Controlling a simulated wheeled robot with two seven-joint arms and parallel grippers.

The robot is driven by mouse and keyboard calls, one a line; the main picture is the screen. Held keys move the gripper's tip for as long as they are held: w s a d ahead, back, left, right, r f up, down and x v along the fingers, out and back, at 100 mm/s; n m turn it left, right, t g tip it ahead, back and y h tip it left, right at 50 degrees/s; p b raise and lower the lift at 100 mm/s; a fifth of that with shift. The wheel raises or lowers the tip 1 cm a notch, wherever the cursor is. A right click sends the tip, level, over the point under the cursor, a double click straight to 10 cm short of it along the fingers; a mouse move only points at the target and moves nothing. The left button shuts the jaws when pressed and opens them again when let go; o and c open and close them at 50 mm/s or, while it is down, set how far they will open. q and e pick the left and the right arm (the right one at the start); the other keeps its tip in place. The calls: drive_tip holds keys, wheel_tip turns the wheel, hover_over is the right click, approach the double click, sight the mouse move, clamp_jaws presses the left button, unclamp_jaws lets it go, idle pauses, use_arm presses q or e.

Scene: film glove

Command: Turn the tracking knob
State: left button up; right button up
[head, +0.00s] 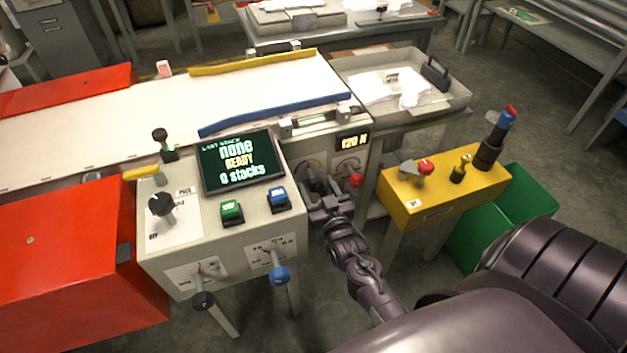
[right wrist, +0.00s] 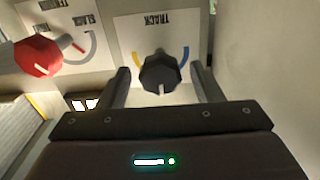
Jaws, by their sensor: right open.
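The tracking knob (right wrist: 160,75) is a dark, many-sided knob with a pale pointer notch. It sits on a white plate (right wrist: 130,32) marked TRACK, with a yellow and a blue arc, which appears upside down in the right wrist view. My right gripper (right wrist: 161,80) is open, with one finger to each side of the knob and a visible gap on both sides. I cannot tell how deep the fingertips reach. In the head view my right gripper (head: 326,203) is at the machine's right end panel and partly hides the knob. My left gripper is not in view.
A red knob (right wrist: 38,55) marked SLACK is beside the track plate, also seen in the head view (head: 355,181). The control console (head: 232,178) stands left of my gripper, with a blue-knobbed lever (head: 280,275). A yellow control box (head: 440,187) is to the right.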

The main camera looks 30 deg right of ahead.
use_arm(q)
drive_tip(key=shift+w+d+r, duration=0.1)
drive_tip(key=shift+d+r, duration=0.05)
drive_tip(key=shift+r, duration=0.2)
use_arm(e)
drive_tip(key=shift+x, duration=1.35)
drive_tip(key=c, duration=0.9)
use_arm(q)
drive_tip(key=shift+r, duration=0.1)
use_arm(e)
drive_tip(key=shift+c, duration=0.4)
drive_tip(key=n+p, duration=0.2)
drive_tip(key=n, duration=0.1)
drive_tip(key=shift+f+n, duration=0.1)
drive_tip(key=shift+n, duration=0.4)
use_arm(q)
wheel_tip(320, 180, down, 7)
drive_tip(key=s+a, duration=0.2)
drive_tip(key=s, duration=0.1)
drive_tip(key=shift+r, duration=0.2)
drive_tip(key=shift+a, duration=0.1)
